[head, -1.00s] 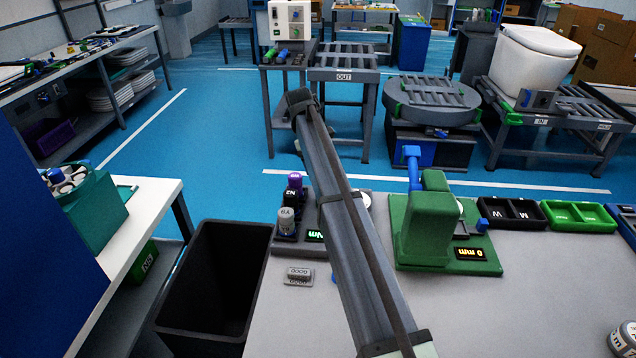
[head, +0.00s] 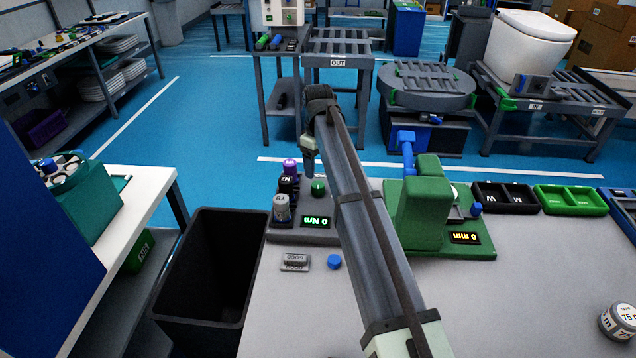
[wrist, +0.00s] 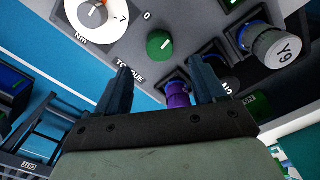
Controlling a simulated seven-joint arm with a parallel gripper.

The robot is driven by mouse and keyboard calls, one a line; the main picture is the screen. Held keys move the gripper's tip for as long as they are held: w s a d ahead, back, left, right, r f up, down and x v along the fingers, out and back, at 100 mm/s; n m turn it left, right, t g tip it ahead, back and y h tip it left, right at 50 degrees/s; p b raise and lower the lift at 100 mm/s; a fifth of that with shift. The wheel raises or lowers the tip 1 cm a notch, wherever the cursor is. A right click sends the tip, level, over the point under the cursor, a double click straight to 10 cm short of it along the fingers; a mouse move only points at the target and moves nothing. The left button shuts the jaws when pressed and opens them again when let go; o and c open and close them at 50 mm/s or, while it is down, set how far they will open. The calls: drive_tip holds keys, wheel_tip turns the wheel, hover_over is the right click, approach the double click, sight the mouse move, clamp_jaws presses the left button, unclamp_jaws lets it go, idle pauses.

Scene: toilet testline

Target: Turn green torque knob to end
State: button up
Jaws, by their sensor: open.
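The green knob (head: 318,187) sits on the grey torque tester (head: 290,236) in the head view, beside a lit display reading 0 Nm (head: 316,222). In the wrist view the green knob (wrist: 159,44) has a white pointer line and faces the gap between the fingertips, just beyond them. My gripper (wrist: 160,64) is open and empty, one dark finger on each side, not visibly touching the knob. In the head view my gripper (head: 309,168) hangs just above and behind the knob, its fingers hard to make out. A white dial marked Nm (wrist: 97,14) is beside the knob.
Purple, black and grey sockets (head: 282,207) stand left of the knob; the grey one also shows in the wrist view (wrist: 277,47). A green gauge (head: 421,216) reading 0 mm stands to the right. A blue cap (head: 334,262) and black bin (head: 212,270) are nearer.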

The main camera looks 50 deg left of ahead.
sight(318, 184)
wheel_tip(318, 184, down, 7)
drive_tip(key=shift+f, duration=0.2)
idle(0.4)
drive_tip(key=c, duration=1.1)
